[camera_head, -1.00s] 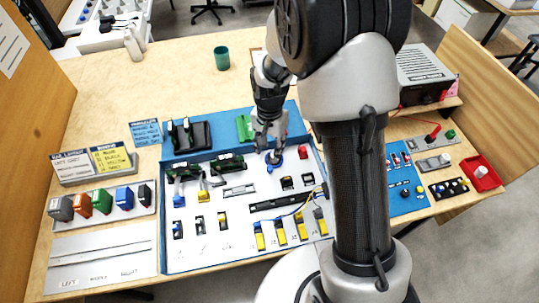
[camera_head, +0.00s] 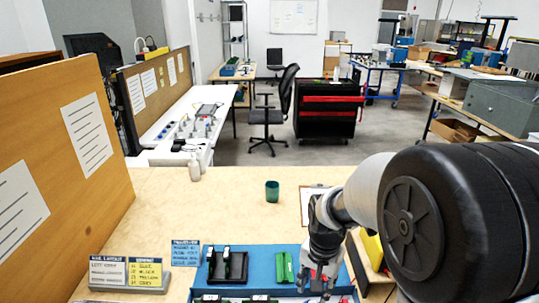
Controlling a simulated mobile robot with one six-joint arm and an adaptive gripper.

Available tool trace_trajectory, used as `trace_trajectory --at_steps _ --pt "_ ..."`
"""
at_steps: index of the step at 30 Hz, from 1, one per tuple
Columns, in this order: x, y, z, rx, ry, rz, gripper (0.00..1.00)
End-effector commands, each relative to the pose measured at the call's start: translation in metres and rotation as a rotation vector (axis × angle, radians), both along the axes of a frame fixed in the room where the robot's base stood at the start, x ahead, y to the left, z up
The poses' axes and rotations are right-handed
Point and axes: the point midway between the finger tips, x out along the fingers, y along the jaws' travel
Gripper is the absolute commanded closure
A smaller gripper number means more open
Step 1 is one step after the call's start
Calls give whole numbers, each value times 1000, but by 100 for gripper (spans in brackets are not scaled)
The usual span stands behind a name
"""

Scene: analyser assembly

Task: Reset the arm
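My arm fills the right side of the head view, with a large black joint close to the camera. A green block (camera_head: 284,267) and a black holder (camera_head: 228,267) lie on the board left of the gripper.
Label cards (camera_head: 130,273) are at the front left. A wooden panel (camera_head: 60,160) borders the left side. The back of the table is mostly clear.

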Motion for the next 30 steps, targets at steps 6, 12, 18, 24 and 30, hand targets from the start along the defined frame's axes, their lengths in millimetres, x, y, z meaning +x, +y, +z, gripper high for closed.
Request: trace_trajectory --at_steps 6,12,18,24,30 --pt "-57 -9 88 -19 -114 168 62" --pt "-121 -16 136 -56 -207 321 62" --pt "-178 -20 154 -103 -285 455 62" --pt "-207 -22 156 -132 -322 526 62" --pt "-210 -22 156 -137 -327 535 62"
